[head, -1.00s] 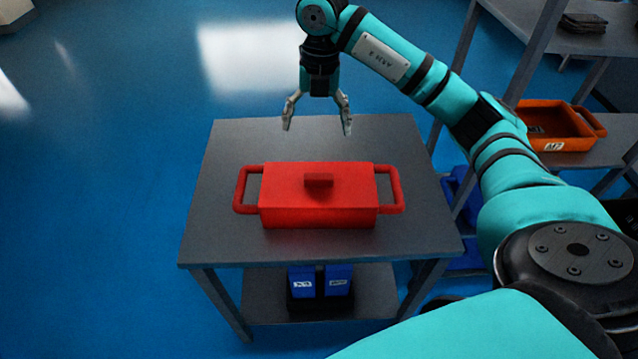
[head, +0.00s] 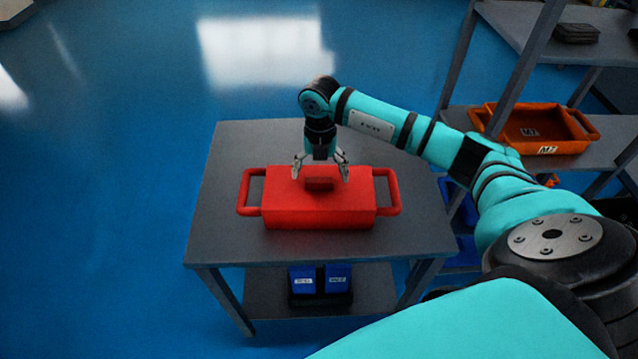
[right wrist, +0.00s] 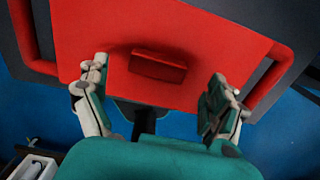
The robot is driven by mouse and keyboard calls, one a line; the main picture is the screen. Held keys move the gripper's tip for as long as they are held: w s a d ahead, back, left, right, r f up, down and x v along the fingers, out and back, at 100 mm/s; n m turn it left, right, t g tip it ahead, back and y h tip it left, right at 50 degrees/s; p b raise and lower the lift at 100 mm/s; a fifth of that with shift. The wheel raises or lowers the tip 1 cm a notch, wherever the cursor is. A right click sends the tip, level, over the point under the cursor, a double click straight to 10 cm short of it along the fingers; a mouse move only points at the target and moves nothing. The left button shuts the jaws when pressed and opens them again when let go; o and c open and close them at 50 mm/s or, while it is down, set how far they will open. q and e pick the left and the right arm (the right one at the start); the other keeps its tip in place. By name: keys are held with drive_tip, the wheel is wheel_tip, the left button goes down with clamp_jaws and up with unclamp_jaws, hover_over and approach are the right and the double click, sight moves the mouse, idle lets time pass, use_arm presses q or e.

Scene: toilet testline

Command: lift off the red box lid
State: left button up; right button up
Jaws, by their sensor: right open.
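A red box with a flat red lid (head: 350,184) sits on a grey table (head: 225,150). A loop handle sticks out on each side of it. A small raised block handle (head: 319,184) stands in the middle of the lid; it also shows in the right wrist view (right wrist: 158,66). My right gripper (head: 320,172) is open and empty, pointing down above the lid, just behind the block handle in the head view. In the right wrist view its two fingers (right wrist: 158,85) are spread to either side of the handle and apart from it. My left gripper is not in view.
Orange bins (head: 535,130) stand on a grey shelf unit at the right. Blue boxes (head: 320,279) rest on the table's lower shelf. The tabletop around the red box is clear.

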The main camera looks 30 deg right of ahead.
sight(319, 179)
drive_tip(key=shift+w+a+f+p, duration=0.1)
drive_tip(key=shift+f+p, duration=0.2)
drive_tip(key=shift+f, duration=1.3)
drive_tip(key=shift+c, duration=0.2)
drive_tip(key=c, duration=1.3)
drive_tip(key=shift+r, duration=0.1)
